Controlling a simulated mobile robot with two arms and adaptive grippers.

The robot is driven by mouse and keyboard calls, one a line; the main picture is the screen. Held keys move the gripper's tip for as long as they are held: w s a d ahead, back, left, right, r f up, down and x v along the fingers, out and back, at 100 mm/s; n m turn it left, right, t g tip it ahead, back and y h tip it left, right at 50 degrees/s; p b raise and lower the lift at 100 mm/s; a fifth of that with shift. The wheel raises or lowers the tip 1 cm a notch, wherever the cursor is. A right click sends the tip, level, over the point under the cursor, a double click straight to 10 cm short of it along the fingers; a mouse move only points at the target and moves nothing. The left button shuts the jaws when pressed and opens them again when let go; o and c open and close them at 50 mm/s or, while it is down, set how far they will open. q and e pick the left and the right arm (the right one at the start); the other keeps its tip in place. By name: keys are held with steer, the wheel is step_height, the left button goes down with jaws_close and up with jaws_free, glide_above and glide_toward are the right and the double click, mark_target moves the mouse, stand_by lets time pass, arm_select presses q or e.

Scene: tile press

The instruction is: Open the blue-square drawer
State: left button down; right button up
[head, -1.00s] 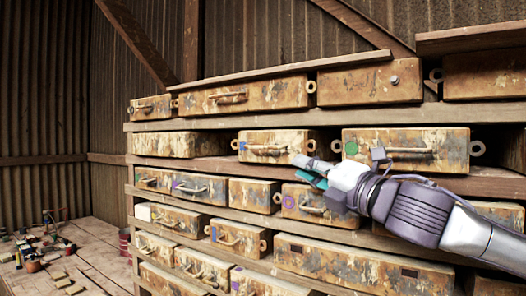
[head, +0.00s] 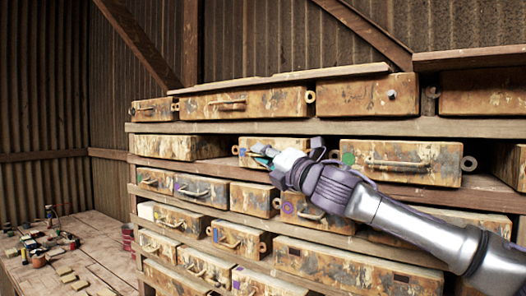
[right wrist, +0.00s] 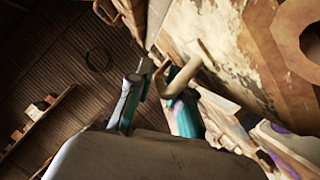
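The drawer with a small blue mark (head: 285,142) is in the second row of the rack in the head view; its front is rusty and worn, and it looks shut. My right gripper (head: 262,155) is at its front and covers most of its handle. In the right wrist view, my two teal-padded fingers (right wrist: 158,108) are apart, with the curved handle (right wrist: 183,72) close to them, partly between the tips. I cannot tell whether either finger touches it. My left gripper is not in view.
More handled drawers lie below, including one with a purple mark (head: 312,212) and another with a blue mark (head: 232,238). A table with small clutter (head: 97,237) stands at the left.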

jaws_close()
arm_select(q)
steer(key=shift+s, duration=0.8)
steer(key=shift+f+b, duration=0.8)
arm_select(e)
steer(key=s+a, duration=0.6)
steer(key=s, duration=0.3)
steer(key=shift+s+a+f, duration=0.15)
steer(key=shift+s+a, duration=0.15)
steer(key=shift+s, duration=0.1)
